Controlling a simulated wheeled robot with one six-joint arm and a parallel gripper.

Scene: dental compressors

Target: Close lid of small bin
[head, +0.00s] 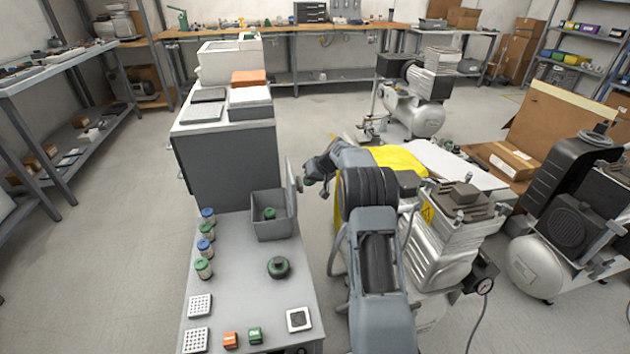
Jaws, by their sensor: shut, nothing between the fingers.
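The small bin (272,230) is a grey box at the far end of the grey table, and its top is open. A green-topped item (269,213) shows inside it. The bin's lid (291,186) stands upright along the bin's right side. My gripper (307,184) is just right of the lid, at about the height of its upper part. It is small in the view and looks shut, with nothing seen in it. I cannot tell whether it touches the lid.
Several small jars (205,247) line the table's left edge. A dark green round item (278,267) sits in front of the bin. A grey cabinet (228,160) stands behind the table. A compressor (450,240) stands close on the right of my arm.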

